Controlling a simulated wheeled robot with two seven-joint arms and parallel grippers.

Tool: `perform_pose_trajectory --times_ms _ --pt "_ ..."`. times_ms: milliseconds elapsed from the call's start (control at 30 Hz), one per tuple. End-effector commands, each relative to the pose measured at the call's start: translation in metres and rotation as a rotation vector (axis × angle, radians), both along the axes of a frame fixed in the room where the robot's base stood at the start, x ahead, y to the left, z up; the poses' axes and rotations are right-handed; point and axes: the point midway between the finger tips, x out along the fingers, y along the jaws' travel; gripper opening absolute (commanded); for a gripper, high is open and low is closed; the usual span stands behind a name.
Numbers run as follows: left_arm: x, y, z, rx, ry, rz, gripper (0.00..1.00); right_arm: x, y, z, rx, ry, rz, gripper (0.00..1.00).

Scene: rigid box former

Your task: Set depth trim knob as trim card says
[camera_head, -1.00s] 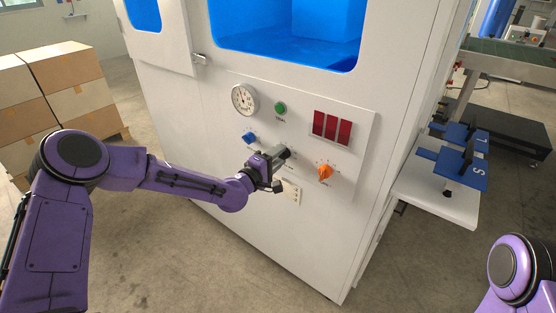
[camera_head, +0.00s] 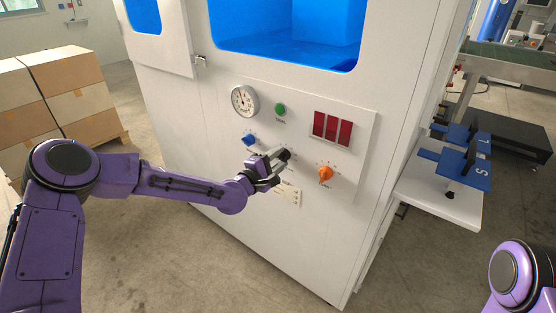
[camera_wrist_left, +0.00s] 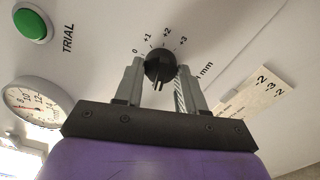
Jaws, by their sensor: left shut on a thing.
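The depth trim knob (camera_wrist_left: 160,66) is black and round, with a printed scale of 0, +1, +2, +3 and "mm" around it. My left gripper (camera_wrist_left: 158,78) is shut on this knob, one grey finger on each side. A pale mark shows at the knob's lower side in the wrist view; which number the knob is set to I cannot tell. In the head view the knob (camera_head: 286,154) is partly hidden by my left gripper (camera_head: 279,157). The cream trim card (camera_wrist_left: 262,92) carries numbers seen at a slant, partly hidden by the gripper. My right gripper is out of view.
The white panel also has a dial gauge (camera_head: 244,101), a green TRIAL button (camera_head: 280,109), a blue knob (camera_head: 249,139), an orange knob (camera_head: 325,174) and a red display (camera_head: 332,129). A white shelf (camera_head: 440,200) with blue plates juts out at right.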

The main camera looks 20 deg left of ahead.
Motion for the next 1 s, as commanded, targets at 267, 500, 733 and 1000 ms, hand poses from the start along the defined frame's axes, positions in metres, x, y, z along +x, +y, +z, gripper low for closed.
perform_pose_trajectory --times_ms 267,500,733,1000 --pt "0.000 0.000 -0.001 0.000 0.002 0.000 0.63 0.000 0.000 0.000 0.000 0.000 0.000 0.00" --pt "-0.003 0.001 0.000 0.000 0.001 0.000 0.63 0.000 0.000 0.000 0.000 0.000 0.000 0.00" --pt "-0.047 0.018 0.001 -0.005 0.001 0.002 0.63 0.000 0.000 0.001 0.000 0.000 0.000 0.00" --pt "-0.093 0.035 0.000 -0.002 0.001 0.001 0.63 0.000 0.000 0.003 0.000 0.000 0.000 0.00"
